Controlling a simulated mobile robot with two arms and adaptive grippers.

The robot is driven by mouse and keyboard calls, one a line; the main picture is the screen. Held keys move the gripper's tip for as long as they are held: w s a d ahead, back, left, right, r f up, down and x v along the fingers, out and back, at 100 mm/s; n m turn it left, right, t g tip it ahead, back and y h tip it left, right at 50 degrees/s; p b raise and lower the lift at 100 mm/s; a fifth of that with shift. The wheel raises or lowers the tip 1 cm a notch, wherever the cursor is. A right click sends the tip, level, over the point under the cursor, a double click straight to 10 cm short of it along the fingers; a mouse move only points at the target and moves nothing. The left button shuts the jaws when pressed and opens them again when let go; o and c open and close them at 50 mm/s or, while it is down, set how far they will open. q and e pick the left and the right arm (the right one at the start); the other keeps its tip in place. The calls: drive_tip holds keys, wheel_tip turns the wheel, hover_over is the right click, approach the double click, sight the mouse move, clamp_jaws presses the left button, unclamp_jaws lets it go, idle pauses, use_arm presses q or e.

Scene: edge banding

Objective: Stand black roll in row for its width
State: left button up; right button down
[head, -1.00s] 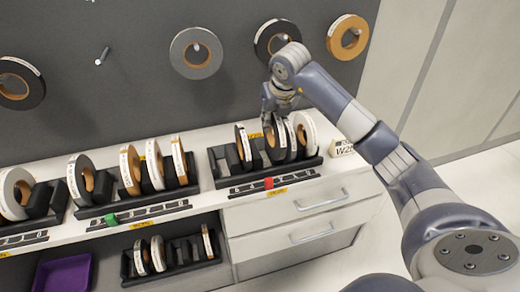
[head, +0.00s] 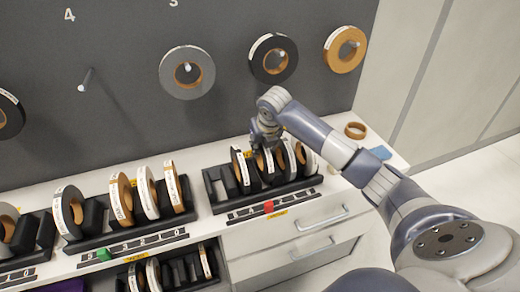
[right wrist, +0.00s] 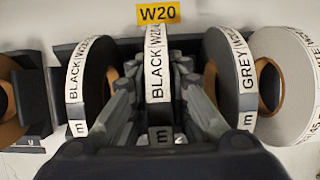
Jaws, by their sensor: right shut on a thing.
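My right gripper (head: 265,138) points down over the right-hand black rack (head: 215,190). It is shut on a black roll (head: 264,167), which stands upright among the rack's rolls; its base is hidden. In the right wrist view the held roll (right wrist: 156,65) shows edge-on between the fingers, its white label reading BLACK W20. Another black-labelled roll (right wrist: 82,85) stands to its left, apart from it. A grey-labelled roll (right wrist: 232,75) stands to its right, with one more roll (right wrist: 290,85) beyond. My left gripper is not in view.
A yellow W20 tag (right wrist: 159,14) lies behind the held roll. A red block (head: 268,207) sits on the strip before the rack. The rack's left end is empty. A tan roll (head: 355,130) lies flat at the counter's right. Rolls hang on the wall behind.

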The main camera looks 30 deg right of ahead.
drive_tip(key=shift+w+f, duration=0.1)
drive_tip(key=shift+f, duration=0.8)
drive_tip(key=shift+f, duration=0.3)
drive_tip(key=c, duration=1.5)
unclamp_jaws()
drive_tip(key=shift+c, duration=0.2)
drive_tip(key=shift+r, duration=0.1)
